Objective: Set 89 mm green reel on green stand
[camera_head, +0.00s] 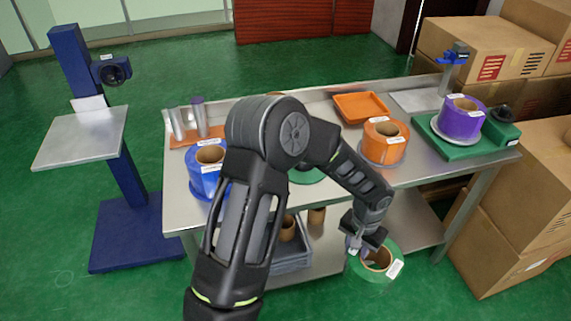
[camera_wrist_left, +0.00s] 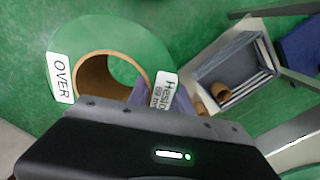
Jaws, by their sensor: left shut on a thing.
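The green reel (camera_head: 362,268) hangs in front of the table's right half, below the tabletop edge. It has a brown cardboard core and white labels. My left gripper (camera_head: 358,246) is shut on it at the core's wall. The left wrist view shows the reel (camera_wrist_left: 118,35) close up, with labels reading "OVER" and "89 mm", beyond the dark gripper body. A green round plate (camera_head: 308,176), likely the green stand, lies on the tabletop and is mostly hidden behind my left arm. My right gripper is not in view.
On the table (camera_head: 425,176) are a blue reel (camera_head: 208,180), an orange reel (camera_head: 384,148), a purple reel (camera_head: 460,122) on a green base and an orange tray (camera_head: 361,107). A grey crate (camera_head: 291,259) stands on the lower shelf. Cartons (camera_head: 525,215) stand right.

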